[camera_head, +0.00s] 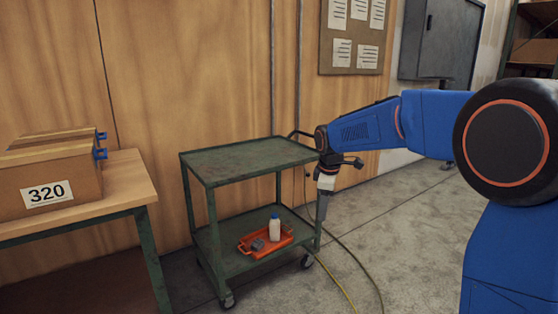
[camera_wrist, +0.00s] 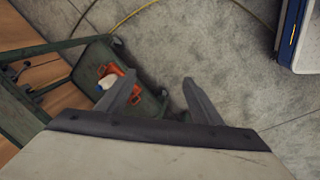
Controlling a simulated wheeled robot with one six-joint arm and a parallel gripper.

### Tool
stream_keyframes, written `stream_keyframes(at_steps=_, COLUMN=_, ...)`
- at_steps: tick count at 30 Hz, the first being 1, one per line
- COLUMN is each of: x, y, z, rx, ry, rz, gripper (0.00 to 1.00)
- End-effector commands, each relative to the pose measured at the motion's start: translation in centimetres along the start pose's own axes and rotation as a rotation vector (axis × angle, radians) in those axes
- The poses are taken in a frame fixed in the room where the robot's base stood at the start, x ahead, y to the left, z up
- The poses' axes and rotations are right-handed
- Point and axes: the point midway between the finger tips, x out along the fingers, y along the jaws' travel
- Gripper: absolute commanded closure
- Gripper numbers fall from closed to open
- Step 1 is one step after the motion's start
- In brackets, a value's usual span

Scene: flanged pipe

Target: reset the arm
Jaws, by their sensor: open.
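My gripper (camera_head: 322,206) hangs at the end of my blue arm, pointing down beside the right end of the green cart (camera_head: 245,157). In the wrist view my gripper (camera_wrist: 155,95) shows two grey fingers spread apart with nothing between them. Below it are the concrete floor and part of the cart's lower shelf (camera_wrist: 150,105). The gripper holds nothing.
On the cart's lower shelf an orange tray (camera_head: 250,250) holds a white bottle with a blue cap (camera_head: 274,228) and a small grey item (camera_head: 258,244). The top shelf is bare. A wooden table (camera_head: 130,180) bears boxes (camera_head: 55,180). A yellow cable (camera_head: 345,285) crosses the floor.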

Motion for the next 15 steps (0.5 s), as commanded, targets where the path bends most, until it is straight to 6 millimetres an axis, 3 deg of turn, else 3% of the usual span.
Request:
stream_keyframes(at_steps=6, x=-4.4, y=-4.5, z=5.1, rx=0.194, ry=0.015, rz=0.022, gripper=0.4)
stream_keyframes(at_steps=15, x=-8.4, y=-11.5, z=11.4, rx=0.461, ry=0.04, rz=0.046, gripper=0.4)
